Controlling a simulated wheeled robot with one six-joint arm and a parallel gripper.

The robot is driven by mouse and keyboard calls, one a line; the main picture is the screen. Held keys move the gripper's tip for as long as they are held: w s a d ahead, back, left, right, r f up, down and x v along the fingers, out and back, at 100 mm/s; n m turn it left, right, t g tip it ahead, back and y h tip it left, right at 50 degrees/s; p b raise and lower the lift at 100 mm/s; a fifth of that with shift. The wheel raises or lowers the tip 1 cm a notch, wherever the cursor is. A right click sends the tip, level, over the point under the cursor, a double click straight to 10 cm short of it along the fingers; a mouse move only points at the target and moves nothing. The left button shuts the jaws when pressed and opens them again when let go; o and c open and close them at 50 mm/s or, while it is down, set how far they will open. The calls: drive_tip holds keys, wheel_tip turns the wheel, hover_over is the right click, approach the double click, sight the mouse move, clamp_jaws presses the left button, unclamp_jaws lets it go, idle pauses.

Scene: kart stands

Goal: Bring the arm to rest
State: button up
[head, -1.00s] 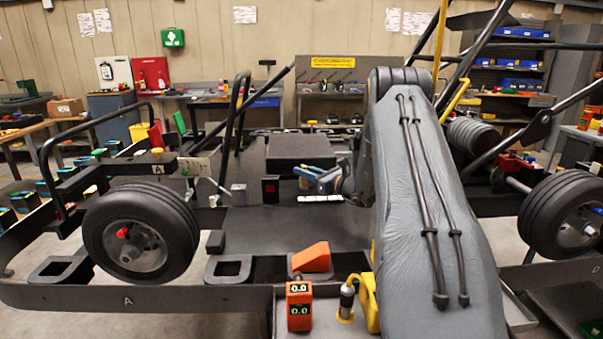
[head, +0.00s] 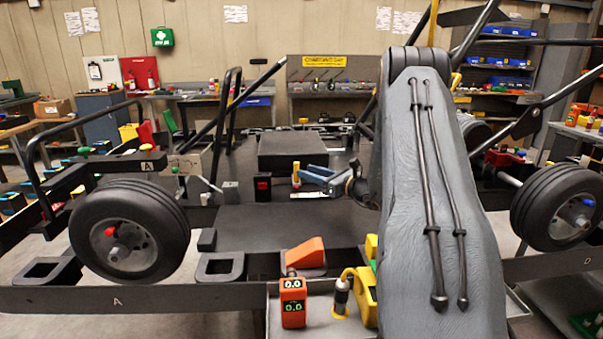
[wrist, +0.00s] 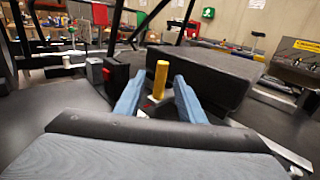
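My gripper (head: 310,174) has two blue fingers and hangs low over the dark deck of the kart. In the wrist view its fingers (wrist: 158,84) are spread apart. A yellow upright post (wrist: 161,80) stands between and just beyond the fingertips, with a gap on both sides. The same yellow post (head: 296,174) shows in the head view just left of the fingertips. My arm reaches forward on the right and hides part of the kart behind it.
A black box (head: 292,148) lies close behind the gripper. A small block with a red face (head: 263,187) and a grey block (head: 231,191) stand to the left. Kart wheels (head: 130,232) flank the deck. The front deck (head: 260,225) is clear.

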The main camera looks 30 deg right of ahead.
drive_tip(key=shift+s+d, duration=0.15)
drive_tip(key=shift+s, duration=0.3)
